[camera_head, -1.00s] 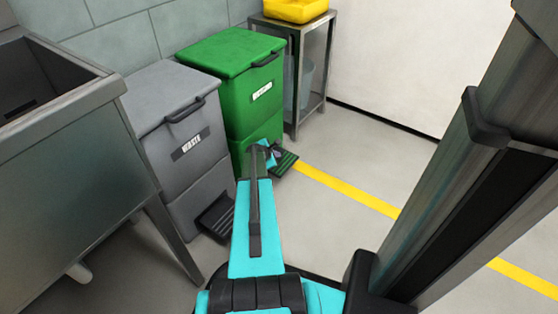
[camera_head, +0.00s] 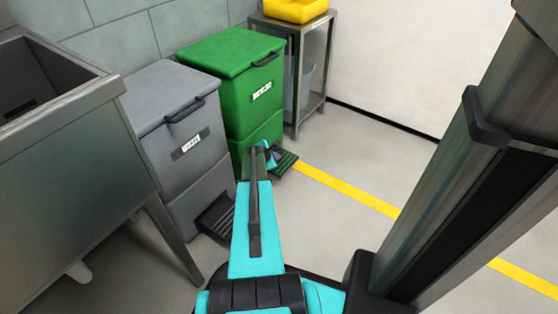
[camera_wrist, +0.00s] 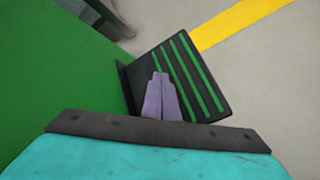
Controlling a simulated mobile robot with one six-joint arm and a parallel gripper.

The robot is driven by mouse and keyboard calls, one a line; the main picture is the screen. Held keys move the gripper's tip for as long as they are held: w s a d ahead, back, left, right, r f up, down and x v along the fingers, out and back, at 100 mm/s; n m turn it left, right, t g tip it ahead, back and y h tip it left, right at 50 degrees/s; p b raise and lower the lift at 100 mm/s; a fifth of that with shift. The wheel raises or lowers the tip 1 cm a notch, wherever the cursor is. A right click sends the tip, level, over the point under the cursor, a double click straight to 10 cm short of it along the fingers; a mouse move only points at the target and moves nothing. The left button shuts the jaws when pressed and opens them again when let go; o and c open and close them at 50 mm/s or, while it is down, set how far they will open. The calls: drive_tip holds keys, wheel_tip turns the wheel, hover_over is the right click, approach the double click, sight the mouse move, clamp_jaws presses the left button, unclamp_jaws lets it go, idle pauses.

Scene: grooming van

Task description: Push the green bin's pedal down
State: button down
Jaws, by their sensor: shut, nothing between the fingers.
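The green bin (camera_head: 250,85) stands between the grey bin and a metal stand, its lid shut. Its black pedal with green stripes (camera_head: 285,161) sticks out at the bottom front, partly hidden by my arm. In the wrist view the pedal (camera_wrist: 204,82) lies just beyond my gripper (camera_wrist: 161,76), with the green bin's front (camera_wrist: 55,75) on the left. My gripper's purple fingers are together and empty. Their tips overlap the near left part of the pedal in the picture; I cannot tell whether they touch it. In the head view the fingers are hidden by my arm.
A grey waste bin (camera_head: 180,110) with its own black pedal (camera_head: 217,214) stands left of the green bin. A metal sink (camera_head: 75,160) is at the far left. A metal stand (camera_head: 322,60) holds a yellow tub (camera_head: 295,10). Open floor with a yellow line (camera_head: 350,192) lies right.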

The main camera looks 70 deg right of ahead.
drive_tip(key=shift+f+b, duration=0.35)
drive_tip(key=shift+f, duration=0.9)
idle(1.8)
idle(0.4)
drive_tip(key=shift+r+p, duration=1.5)
drive_tip(key=shift+r, duration=0.2)
drive_tip(key=shift+r, duration=0.15)
drive_tip(key=shift+r+p, duration=2)
drive_tip(key=shift+r, duration=0.4)
